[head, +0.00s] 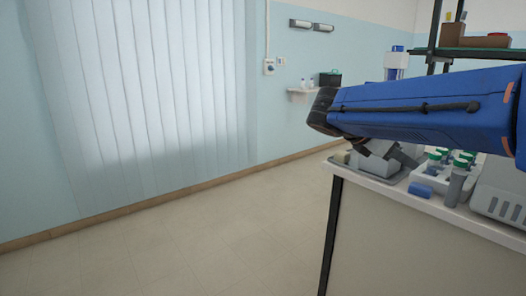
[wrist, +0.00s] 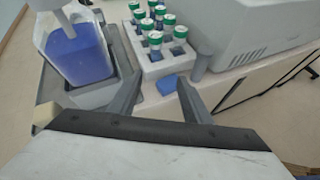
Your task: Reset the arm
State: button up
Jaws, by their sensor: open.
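My gripper (wrist: 160,95) is open and empty in the wrist view, its two dark fingers spread above the bench top. In the head view my blue arm reaches in from the right over the bench (head: 420,201). The gripper (head: 392,157) shows partly below the arm there, and the arm hides some of what stands behind it.
A clear container of blue liquid (wrist: 78,52) stands on a grey tray (wrist: 120,45) at left. A grey vented machine (wrist: 250,35) stands right of the rack. A shelf (head: 480,53) with boxes is at the back right. The floor (head: 180,245) left of the bench is clear.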

jog(key=s+a+f+m+y, duration=0.2)
jog(key=s+f+m+y, duration=0.2)
jog(key=s+f+m, duration=0.2)
jog(key=s+a+f+m+t+y, duration=0.1)
jog(key=s+a+f+m+y, duration=0.1)
jog(key=s+f+m+y, duration=0.2)
jog(key=s+a+f+m+y, duration=0.2)
jog(key=s+f+m+y, duration=0.1)
jog(key=s+f+m, duration=0.6)
jog(key=s+f, duration=0.4)
jog(key=s, duration=0.1)
jog(key=shift+s+a+f+m+y, duration=0.2)
jog(key=shift+a+f+m+y, duration=0.1)
jog(key=shift+y, duration=0.1)
jog(key=shift+d, duration=0.15)
